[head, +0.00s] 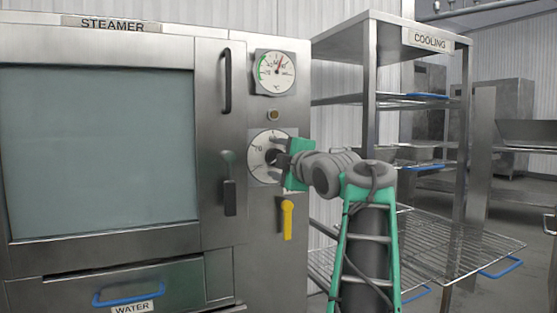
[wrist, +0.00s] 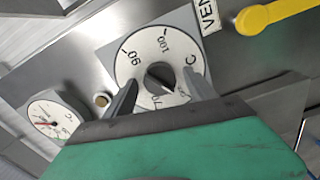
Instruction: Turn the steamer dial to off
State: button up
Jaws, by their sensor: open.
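The steamer (head: 222,120) stands at the left with its door closed. Its dial has a white face (head: 258,139) with a dark knob, partly hidden behind my gripper in the head view. In the wrist view the dial face (wrist: 135,65) shows the marks 90, 100 and C, and its dark knob (wrist: 158,76) has a pale pointer line. My gripper (wrist: 160,92) is open, with one finger on each side of the knob. I cannot tell whether the fingers touch it. My gripper also shows in the head view (head: 278,155) at the dial.
A temperature gauge (head: 275,72) and a small round lamp (head: 273,115) sit above the dial. A yellow lever (head: 287,220) hangs below it. The door handle (head: 226,82) and latch (head: 229,190) are left of it. A cooling rack (head: 370,70) stands to the right.

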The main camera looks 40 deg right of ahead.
jog(key=shift+s, duration=0.1)
jog(key=v, duration=0.7)
jog(key=shift+s+a+p, duration=0.2)
jog(key=shift+s+p, duration=0.15)
